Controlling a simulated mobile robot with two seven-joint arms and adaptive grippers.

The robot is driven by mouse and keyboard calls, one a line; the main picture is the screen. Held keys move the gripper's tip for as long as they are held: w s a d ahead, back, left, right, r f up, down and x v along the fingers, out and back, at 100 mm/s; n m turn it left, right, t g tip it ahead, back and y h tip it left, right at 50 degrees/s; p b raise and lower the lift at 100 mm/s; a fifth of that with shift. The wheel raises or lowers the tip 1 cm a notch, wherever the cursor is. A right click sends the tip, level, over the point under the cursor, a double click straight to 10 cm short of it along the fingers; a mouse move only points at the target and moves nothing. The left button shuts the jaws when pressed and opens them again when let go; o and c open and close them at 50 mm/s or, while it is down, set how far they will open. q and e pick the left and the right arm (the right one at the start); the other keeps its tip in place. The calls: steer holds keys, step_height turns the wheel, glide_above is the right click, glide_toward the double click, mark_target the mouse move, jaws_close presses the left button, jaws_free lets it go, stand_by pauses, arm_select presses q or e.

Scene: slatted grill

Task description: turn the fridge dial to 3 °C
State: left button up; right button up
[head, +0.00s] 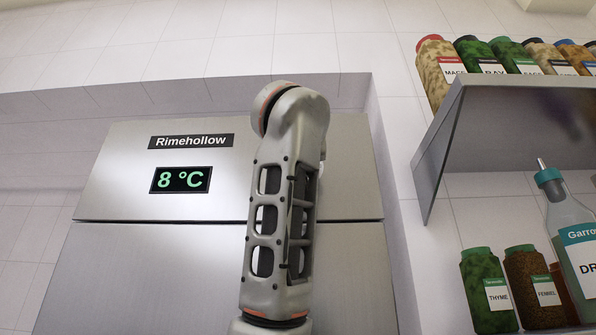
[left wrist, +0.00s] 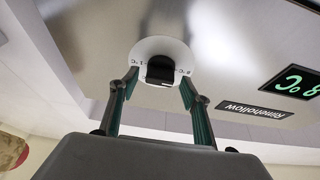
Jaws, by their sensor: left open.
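The fridge (head: 120,260) has a brushed metal front with a "Rimehollow" label and a display (head: 180,180) reading 8 °C. The display also shows, turned over, in the left wrist view (left wrist: 291,84). The dial is a white disc (left wrist: 150,47) with a black knob (left wrist: 160,70) on the fridge front. In the head view my arm hides the dial and the gripper.
A metal shelf (head: 520,115) with several spice jars sticks out at the right of the fridge. White tiled wall surrounds the fridge.

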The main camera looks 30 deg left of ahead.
arm_select(q)
steer(key=shift+w, duration=0.1)
steer(key=c, duration=1.1)
arm_select(e)
steer(key=shift+s+f, duration=0.1)
steer(key=shift+f, duration=0.25)
